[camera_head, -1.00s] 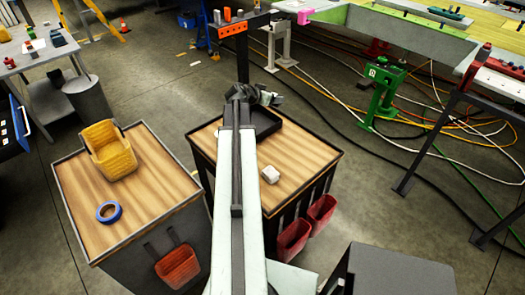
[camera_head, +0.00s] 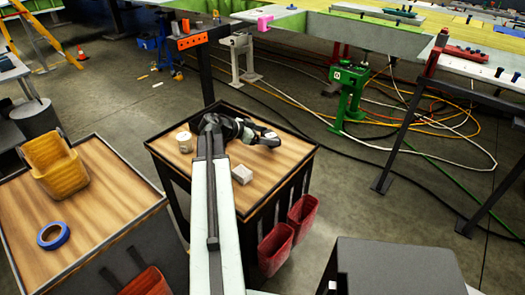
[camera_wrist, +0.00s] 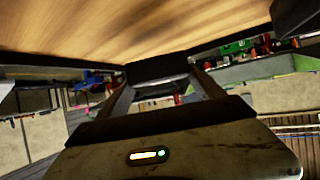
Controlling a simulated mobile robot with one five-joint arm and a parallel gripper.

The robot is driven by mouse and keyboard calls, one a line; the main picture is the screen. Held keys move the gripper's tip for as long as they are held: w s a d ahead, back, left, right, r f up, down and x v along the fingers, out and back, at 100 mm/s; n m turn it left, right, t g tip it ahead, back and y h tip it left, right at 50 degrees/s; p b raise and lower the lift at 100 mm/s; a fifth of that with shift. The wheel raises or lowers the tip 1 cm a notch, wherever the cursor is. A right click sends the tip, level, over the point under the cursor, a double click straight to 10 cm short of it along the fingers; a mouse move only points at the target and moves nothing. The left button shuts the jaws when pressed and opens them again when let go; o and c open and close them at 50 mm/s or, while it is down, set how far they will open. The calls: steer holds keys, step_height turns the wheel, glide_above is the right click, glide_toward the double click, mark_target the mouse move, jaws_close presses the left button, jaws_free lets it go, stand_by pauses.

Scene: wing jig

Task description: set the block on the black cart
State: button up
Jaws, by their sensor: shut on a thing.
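The black cart (camera_head: 300,172) stands in the middle of the head view, with a wooden top and dark sides. My gripper (camera_head: 262,137) is low over the back part of its top, at the end of my arm. In the wrist view my gripper (camera_wrist: 160,82) is shut on a dark, block-like thing (camera_wrist: 158,68) between the fingertips, close to the wooden surface. I cannot tell whether this thing touches the wood. In the head view it blends with the dark gripper.
A small white block (camera_head: 242,174) and a pale round container (camera_head: 184,143) stand on the black cart. A second cart (camera_head: 95,215) at left carries a yellow bin (camera_head: 55,165) and blue tape (camera_head: 53,236). Red bins (camera_head: 276,248) hang on the black cart's side.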

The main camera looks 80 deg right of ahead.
steer(key=shift+f, duration=0.15)
step_height(320, 180, down, 4)
steer(key=b, duration=0.3)
steer(key=shift+b, duration=0.35)
steer(key=shift+r, duration=0.25)
steer(key=shift+f, duration=0.2)
steer(key=o, duration=2.1)
steer(key=shift+r, duration=0.1)
steer(key=p+v, duration=0.6)
steer(key=v, duration=0.5)
steer(key=shift+r, duration=0.3)
steer(key=shift+w+a, duration=0.25)
steer(key=shift+w, duration=0.1)
